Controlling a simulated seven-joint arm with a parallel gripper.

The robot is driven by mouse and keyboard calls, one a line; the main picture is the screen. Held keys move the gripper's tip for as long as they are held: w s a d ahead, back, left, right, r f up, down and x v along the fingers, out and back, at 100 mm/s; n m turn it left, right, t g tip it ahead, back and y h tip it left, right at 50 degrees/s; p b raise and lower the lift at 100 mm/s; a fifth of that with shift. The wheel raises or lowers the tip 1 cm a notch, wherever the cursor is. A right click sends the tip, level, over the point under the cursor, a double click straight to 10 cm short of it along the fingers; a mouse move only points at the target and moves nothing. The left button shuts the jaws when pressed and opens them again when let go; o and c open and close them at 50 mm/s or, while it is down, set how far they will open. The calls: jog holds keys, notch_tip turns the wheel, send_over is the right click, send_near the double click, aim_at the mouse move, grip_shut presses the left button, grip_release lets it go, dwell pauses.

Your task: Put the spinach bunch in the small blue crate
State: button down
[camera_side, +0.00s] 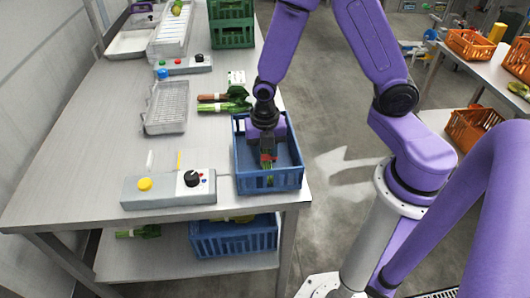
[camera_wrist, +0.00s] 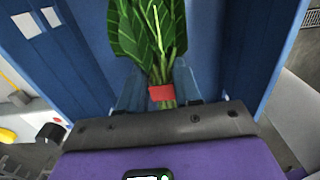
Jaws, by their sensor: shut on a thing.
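The spinach bunch (camera_wrist: 150,40) has dark green leaves and pale stems tied with a red band, and fills the top middle of the wrist view. In the side view a bit of it (camera_side: 269,172) shows below my gripper (camera_side: 267,154). My gripper is shut on the stems near the red band; its fingers also show in the wrist view (camera_wrist: 160,90). The bunch is inside the outline of the small blue crate (camera_side: 270,181), which stands at the table's front right corner. Blue crate walls (camera_wrist: 275,40) surround it in the wrist view. I cannot tell whether the bunch touches the crate floor.
Other leafy bunches (camera_side: 225,106) lie behind the crate. A grey control box (camera_side: 155,189) with a yellow button stands left of it. A grey wire tray (camera_side: 166,108) lies further back. Another blue crate (camera_side: 235,238) sits on the lower shelf. Green crates (camera_side: 232,34) stand at the back.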

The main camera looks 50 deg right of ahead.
aim_at(265, 154)
jog(key=shift+f, duration=0.15)
jog(key=c, duration=0.8)
grip_release()
notch_tip(265, 154, up, 11)
jog(key=s+r+m, duration=0.1)
jog(key=s+m, duration=0.3)
jog(key=s, duration=0.2)
jog(key=s+d+r+m, duration=0.1)
jog(key=s+r+m, duration=0.1)
jog(key=s+m, duration=0.3)
jog(key=s+r+m, duration=0.2)
jog(key=s+m, duration=0.3)
jog(key=s, duration=0.2)
jog(key=shift+d+r, duration=0.2)
jog(key=shift+r, duration=0.05)
